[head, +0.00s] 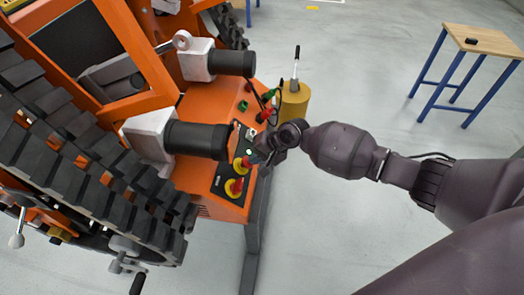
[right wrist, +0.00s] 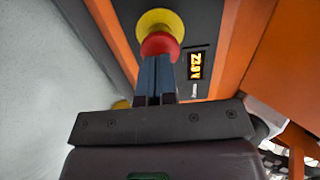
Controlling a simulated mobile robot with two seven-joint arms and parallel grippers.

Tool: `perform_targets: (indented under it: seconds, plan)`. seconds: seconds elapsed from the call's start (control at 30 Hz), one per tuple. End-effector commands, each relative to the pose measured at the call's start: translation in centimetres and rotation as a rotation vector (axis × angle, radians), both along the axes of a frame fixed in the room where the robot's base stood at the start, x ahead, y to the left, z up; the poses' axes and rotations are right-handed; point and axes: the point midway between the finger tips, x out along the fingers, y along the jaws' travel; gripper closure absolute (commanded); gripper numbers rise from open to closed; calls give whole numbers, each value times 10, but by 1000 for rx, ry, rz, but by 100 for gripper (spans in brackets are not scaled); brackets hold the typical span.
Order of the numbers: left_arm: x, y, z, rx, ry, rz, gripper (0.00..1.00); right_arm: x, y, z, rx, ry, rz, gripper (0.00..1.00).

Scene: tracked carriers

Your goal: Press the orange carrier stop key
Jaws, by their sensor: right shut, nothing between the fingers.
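The orange carrier (head: 215,100) fills the left of the head view, with black tracks. Its dark control panel bears two red stop keys on yellow collars, a nearer one (head: 236,187) and a farther one (head: 243,163). My right gripper (head: 262,150) is at the panel edge beside the farther key. In the right wrist view, a red key (right wrist: 160,44) on a yellow collar lies straight ahead of the shut fingers (right wrist: 157,64). The fingertips overlap its red cap in the picture; I cannot tell whether they touch. My left gripper is out of view.
A small lit display (right wrist: 195,66) sits beside the key. Two black cylinders (head: 195,138) (head: 232,63) project over the carrier's panel side. A yellow post (head: 294,102) stands behind my gripper. A wooden table (head: 485,40) is at the far right, with clear floor between.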

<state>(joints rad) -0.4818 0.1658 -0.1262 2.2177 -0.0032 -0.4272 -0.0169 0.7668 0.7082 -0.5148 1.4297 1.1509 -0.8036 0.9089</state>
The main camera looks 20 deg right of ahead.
Motion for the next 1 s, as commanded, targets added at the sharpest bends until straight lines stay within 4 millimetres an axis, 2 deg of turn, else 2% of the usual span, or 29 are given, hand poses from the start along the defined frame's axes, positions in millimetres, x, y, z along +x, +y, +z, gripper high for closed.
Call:
perform_targets:
  seconds: [0.1,0.53,0.8,1.0]
  plan:
    - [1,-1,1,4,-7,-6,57,2,4,-8,0,3,0,100]
    - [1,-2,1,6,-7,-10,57,4,5,-7,-1,-1,0,100]
    - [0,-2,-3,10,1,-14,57,10,16,-23,1,1,-2,100]
    - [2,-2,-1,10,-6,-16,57,10,16,-23,0,0,0,100]
